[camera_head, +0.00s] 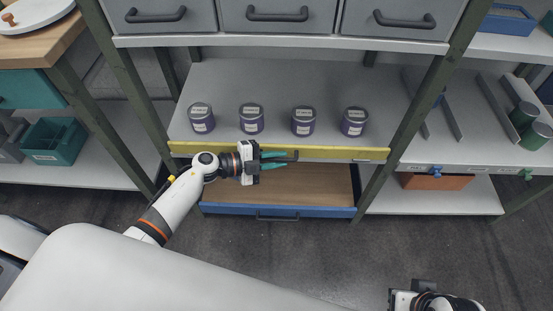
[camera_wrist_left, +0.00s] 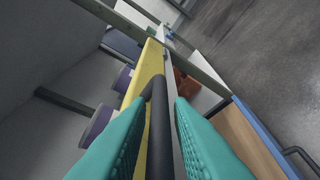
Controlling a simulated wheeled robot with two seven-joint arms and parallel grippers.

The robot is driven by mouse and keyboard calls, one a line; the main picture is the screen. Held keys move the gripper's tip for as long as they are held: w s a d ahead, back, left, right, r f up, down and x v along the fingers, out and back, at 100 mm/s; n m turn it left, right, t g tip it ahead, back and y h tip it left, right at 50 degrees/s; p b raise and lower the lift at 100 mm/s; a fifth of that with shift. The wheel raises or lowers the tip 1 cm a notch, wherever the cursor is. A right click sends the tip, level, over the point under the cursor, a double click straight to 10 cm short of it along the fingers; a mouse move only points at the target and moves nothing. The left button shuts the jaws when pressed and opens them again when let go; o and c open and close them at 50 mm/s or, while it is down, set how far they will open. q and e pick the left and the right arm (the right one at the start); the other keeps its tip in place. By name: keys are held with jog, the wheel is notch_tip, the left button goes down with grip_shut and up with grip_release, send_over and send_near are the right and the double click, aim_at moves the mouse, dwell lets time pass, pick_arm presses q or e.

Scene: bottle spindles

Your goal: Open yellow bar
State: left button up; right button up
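The yellow bar (camera_head: 340,153) runs along the front edge of the shelf that holds the jars; it also shows in the left wrist view (camera_wrist_left: 151,65). A dark handle (camera_wrist_left: 160,125) on the bar lies lengthwise between my left gripper's teal fingers. My left gripper (camera_head: 284,160) is at the middle of the bar, its fingers apart around the handle. In the left wrist view, small gaps show between the fingertips (camera_wrist_left: 160,103) and the handle. My right gripper (camera_head: 423,286) is at the bottom edge, only partly in view; its fingers cannot be made out.
Several purple jars (camera_head: 303,122) stand in a row behind the bar. Below it is a wooden surface with a blue-fronted drawer (camera_head: 280,212). Green posts (camera_head: 420,110) flank the shelf. Grey drawers (camera_head: 278,15) are above. The floor (camera_head: 300,250) in front is clear.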

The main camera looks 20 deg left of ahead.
pick_arm(q)
jog(key=shift+c, duration=0.2)
grip_shut()
jog(key=shift+f, duration=0.1)
